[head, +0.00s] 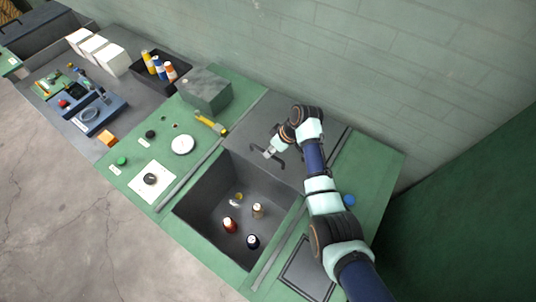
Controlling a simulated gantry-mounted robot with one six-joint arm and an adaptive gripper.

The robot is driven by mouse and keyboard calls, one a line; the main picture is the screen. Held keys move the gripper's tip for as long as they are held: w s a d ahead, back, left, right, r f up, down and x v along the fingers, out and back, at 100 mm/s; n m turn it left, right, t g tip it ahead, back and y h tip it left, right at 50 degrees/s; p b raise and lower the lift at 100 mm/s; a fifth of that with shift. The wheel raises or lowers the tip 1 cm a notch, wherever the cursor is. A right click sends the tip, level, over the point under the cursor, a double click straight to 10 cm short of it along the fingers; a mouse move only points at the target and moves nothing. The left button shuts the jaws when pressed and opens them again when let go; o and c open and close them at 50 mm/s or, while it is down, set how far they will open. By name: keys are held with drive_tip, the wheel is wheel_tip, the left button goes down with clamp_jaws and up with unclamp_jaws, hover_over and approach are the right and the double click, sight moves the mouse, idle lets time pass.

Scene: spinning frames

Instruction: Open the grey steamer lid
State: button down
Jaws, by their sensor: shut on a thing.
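The grey steamer lid (248,119) is raised behind the open dark grey basin (210,192) and leans back toward the wall. Its dark handle (281,162) is on the side facing the basin. My gripper (269,152) is at this handle and shut on it, with my arm reaching in from the lower right. Part of the lid is hidden behind my arm. Inside the basin stand a red-brown bottle (229,225), a beige bottle (257,210) and a dark bottle (252,241). A small yellow item (238,196) lies there too.
A grey box (205,90), a yellow tool (210,124), a white round dish (183,145) and a white square plate (151,182) are left of the basin. A dark framed panel (307,270) and a blue cap (349,200) are right. The green wall stands behind.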

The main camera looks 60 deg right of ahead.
idle(0.3)
drive_tip(key=c, duration=1.2)
unclamp_jaws()
drive_tip(key=shift+d+r, duration=0.1)
drive_tip(key=v, duration=1.2)
